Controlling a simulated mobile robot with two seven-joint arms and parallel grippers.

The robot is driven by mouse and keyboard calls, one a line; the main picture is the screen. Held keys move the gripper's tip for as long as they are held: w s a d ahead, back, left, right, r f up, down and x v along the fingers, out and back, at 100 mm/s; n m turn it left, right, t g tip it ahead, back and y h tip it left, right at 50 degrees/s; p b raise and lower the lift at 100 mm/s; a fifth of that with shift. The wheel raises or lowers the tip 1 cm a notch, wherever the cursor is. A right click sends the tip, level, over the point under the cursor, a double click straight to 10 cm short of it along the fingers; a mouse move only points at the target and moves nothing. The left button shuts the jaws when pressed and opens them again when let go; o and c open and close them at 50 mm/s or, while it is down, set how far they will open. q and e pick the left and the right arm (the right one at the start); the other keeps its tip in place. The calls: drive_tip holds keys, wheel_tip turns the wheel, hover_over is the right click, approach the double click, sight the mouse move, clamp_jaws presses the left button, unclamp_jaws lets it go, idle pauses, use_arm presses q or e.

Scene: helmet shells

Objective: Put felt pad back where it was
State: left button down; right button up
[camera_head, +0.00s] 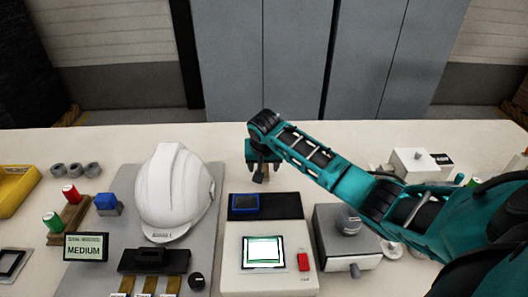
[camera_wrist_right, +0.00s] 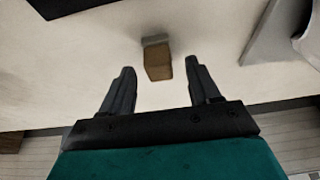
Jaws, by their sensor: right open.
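A small brown block with a grey face (camera_wrist_right: 157,58) is in the right wrist view, on or just above the pale table; I take it to be the felt pad, but cannot be sure. My right gripper (camera_wrist_right: 160,66) is open, with one finger on each side of the block in the picture and gaps visible on both sides. In the head view my right gripper (camera_head: 263,165) points down over the back of the table, behind the black tray. A small dark grey piece (camera_head: 259,178) shows under it, mostly covered. My left gripper is not in view.
A white helmet shell (camera_head: 174,192) stands on a grey mat (camera_head: 217,180) to the left. A black tray (camera_head: 290,206) with a blue item (camera_head: 245,204) and a screen device (camera_head: 263,252) lie in front. A grey box (camera_head: 340,245) stands right. The back table strip is mostly clear.

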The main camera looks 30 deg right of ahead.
drive_tip(key=v, duration=1)
